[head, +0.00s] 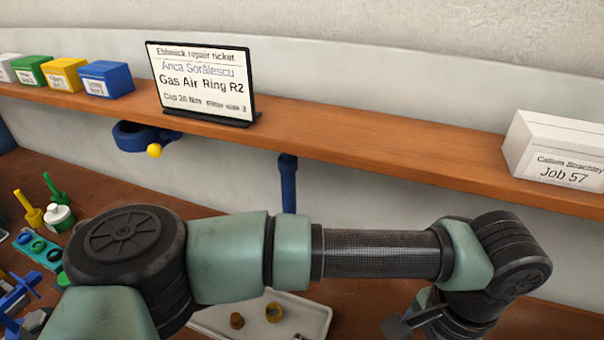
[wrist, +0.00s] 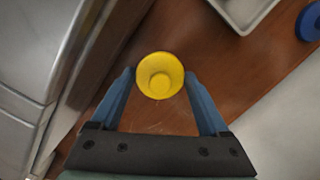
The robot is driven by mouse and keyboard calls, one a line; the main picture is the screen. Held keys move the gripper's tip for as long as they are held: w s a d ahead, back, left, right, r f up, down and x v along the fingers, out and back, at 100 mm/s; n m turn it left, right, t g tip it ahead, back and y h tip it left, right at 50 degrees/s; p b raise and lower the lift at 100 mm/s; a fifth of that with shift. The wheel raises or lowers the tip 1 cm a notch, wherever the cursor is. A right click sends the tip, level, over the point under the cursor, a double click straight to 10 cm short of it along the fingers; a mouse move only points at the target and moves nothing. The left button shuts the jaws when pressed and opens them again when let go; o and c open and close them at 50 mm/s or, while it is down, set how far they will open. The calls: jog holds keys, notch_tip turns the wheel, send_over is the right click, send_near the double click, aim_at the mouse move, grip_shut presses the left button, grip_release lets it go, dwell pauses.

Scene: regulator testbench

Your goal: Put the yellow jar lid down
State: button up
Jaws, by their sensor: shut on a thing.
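The yellow jar lid (wrist: 160,75) is round, with a raised ring in its middle. In the wrist view it sits between the tips of my gripper (wrist: 159,82), whose blue fingers are shut on it from both sides. Brown wooden surface shows around and beyond the lid; I cannot tell whether the lid touches it. In the head view the lid and the fingertips are out of sight; only my arm and wrist show at the lower right.
A pale tray (head: 312,318) with small ring-shaped parts lies on the bench; its corner shows in the wrist view (wrist: 243,18). A blue round thing (wrist: 310,22) is at the upper right there. A wooden shelf (head: 385,150) holds a ticket sign (head: 203,80) and a white box (head: 560,148).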

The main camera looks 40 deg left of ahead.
jog(key=shift+f+p, duration=0.7)
jog(key=shift+f, duration=4.5)
jog(key=shift+f, duration=0.2)
jog(key=o, duration=1.2)
jog(key=shift+c, duration=0.2)
jog(key=shift+r, duration=0.1)
